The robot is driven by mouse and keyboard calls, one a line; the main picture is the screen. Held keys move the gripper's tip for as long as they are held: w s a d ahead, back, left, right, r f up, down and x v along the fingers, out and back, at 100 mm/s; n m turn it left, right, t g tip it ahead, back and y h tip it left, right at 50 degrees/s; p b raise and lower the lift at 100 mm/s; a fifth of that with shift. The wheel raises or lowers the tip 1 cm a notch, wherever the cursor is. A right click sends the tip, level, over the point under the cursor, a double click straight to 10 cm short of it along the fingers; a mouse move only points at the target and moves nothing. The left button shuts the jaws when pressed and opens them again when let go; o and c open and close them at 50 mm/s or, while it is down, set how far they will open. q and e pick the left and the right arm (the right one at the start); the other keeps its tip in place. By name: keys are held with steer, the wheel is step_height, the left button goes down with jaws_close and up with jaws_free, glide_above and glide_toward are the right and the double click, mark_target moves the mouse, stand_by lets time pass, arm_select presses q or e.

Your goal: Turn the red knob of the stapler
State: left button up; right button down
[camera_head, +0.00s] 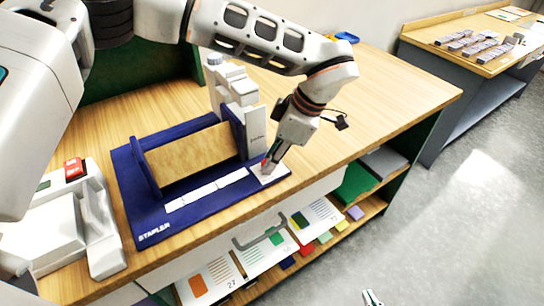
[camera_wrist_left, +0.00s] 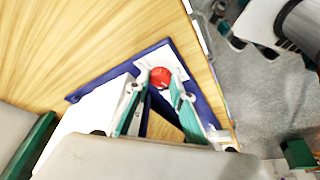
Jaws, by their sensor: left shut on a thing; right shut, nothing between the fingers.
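The stapler (camera_head: 140,222) is a dark blue base lettered STAPLER, with upright blue side plates around a tan block. At its right front corner is a white square plate (camera_head: 276,178), which also shows in the left wrist view (camera_wrist_left: 176,63). The round red knob (camera_wrist_left: 160,76) stands on this plate. My left gripper (camera_head: 268,165) reaches down over that corner from above. In the left wrist view its fingers are on either side of the knob and shut on it. My right gripper (camera_head: 372,298) shows only by its tips at the bottom edge, shut and empty, away from the table.
A grey-white machine with a red button (camera_head: 74,168) stands left of the stapler. A white stepped device (camera_head: 236,88) stands behind it. Under the wooden tabletop (camera_head: 395,92) are a drawer handle (camera_head: 260,233) and shelves with cards. Another table (camera_head: 480,45) stands at the back right.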

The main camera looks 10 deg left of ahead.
arm_select(q)
steer(key=o, duration=1.1)
steer(key=v, duration=1.2)
